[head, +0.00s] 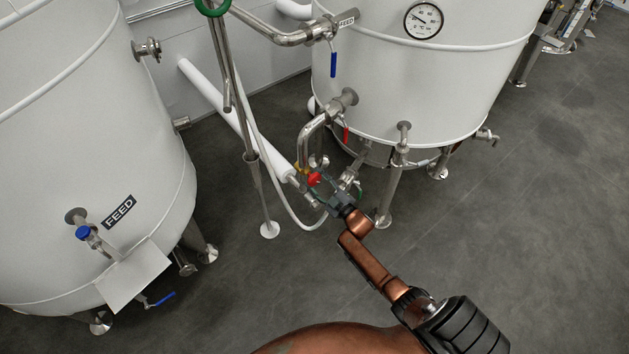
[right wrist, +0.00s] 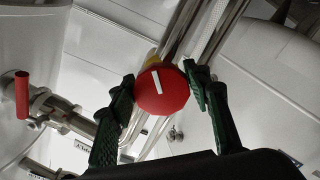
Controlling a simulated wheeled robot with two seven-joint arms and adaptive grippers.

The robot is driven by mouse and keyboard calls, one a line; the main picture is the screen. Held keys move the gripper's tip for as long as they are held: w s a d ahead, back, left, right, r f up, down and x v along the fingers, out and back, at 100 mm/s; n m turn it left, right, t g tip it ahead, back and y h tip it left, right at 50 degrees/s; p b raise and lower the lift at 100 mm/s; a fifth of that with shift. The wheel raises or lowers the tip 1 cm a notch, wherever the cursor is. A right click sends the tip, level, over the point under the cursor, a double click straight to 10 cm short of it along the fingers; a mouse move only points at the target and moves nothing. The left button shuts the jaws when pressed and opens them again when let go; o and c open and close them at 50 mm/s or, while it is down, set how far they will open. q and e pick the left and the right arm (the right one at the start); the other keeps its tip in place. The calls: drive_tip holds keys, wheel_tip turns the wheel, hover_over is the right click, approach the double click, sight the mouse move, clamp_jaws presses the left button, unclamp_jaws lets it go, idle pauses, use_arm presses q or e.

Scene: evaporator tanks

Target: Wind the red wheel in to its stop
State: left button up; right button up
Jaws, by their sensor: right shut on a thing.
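The red wheel (head: 314,179) is small and sits on the pipework in front of the right tank. In the right wrist view the red wheel (right wrist: 162,91) shows a white bar mark on its face, tilted a little off upright. A bit of yellow shows behind it. My right gripper (head: 325,190) reaches it from the lower right. In the right wrist view the dark green fingers of my right gripper (right wrist: 160,95) stand on either side of the wheel and are closed on it. My left gripper is in neither view.
A red-handled valve (right wrist: 22,95) is left of the wheel; its red lever (head: 346,134) hangs above the wheel in the head view. A blue lever (head: 333,64) hangs higher. White tanks stand left (head: 90,150) and right (head: 430,80). Open floor (head: 540,220) lies to the right.

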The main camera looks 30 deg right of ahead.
drive_tip(key=n+b, duration=0.1)
drive_tip(key=n, duration=0.4)
drive_tip(key=shift+d+n, duration=0.1)
drive_tip(key=shift+n, duration=0.3)
drive_tip(key=shift+n+b, duration=0.35)
drive_tip(key=shift+n, duration=0.15)
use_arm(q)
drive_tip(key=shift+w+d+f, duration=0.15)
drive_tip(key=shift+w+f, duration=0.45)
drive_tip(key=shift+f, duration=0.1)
use_arm(e)
drive_tip(key=shift+r, duration=0.1)
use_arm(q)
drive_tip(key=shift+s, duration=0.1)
use_arm(e)
drive_tip(key=o, duration=1.1)
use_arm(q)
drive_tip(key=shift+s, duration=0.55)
